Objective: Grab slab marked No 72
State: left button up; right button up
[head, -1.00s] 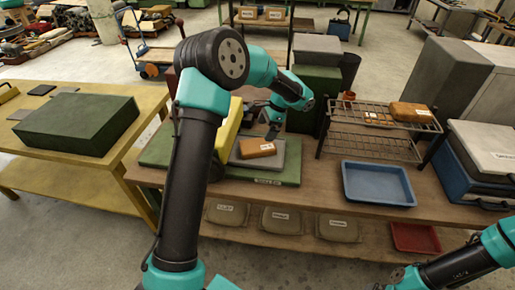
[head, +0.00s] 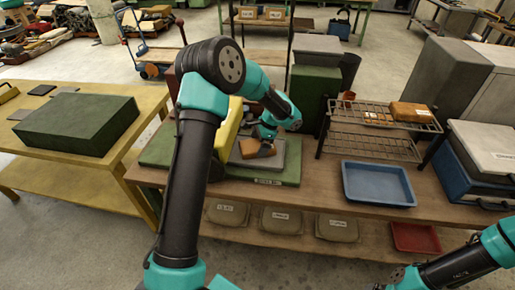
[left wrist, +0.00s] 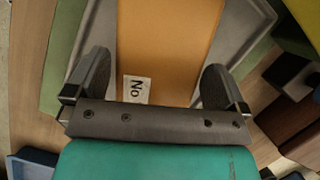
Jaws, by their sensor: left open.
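An orange-brown slab (head: 256,152) lies on a grey plate on top of a green weighing base (head: 285,178). In the left wrist view the slab (left wrist: 168,45) fills the middle, with a white label that reads "No"; the number is not readable. My left gripper (head: 265,143) is down over the slab and partly covers it. In the left wrist view its open fingers (left wrist: 158,85) stand on either side of the slab, apart from it. Another orange-brown slab (head: 410,112) with a white label lies on the wire rack. My right gripper is outside the frames.
The wire rack (head: 375,152) and a blue tray (head: 378,184) stand to the right on the bench. A yellow upright part (head: 230,128) rises beside the plate. Several labelled bundles sit on the shelf below. A green block (head: 77,124) lies on the left table.

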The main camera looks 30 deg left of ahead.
pick_arm(q)
jog(key=shift+x, duration=0.8)
jog(key=shift+c, duration=0.3)
jog(key=c, duration=0.9)
jog(key=shift+r, duration=0.15)
jog(key=shift+r, duration=0.45)
notch_tip(320, 180, up, 3)
jog(key=shift+f, duration=0.15)
jog(key=s+d, duration=0.2)
jog(key=s, duration=0.2)
jog(key=s+d, duration=0.3)
jog(key=s, duration=0.2)
jog(key=s+d+r, duration=0.1)
jog(key=s+d, duration=0.2)
jog(key=s, duration=0.1)
jog(key=shift+s+d+r, duration=0.1)
jog(key=shift+s+d, duration=0.15)
jog(key=shift+s, duration=0.05)
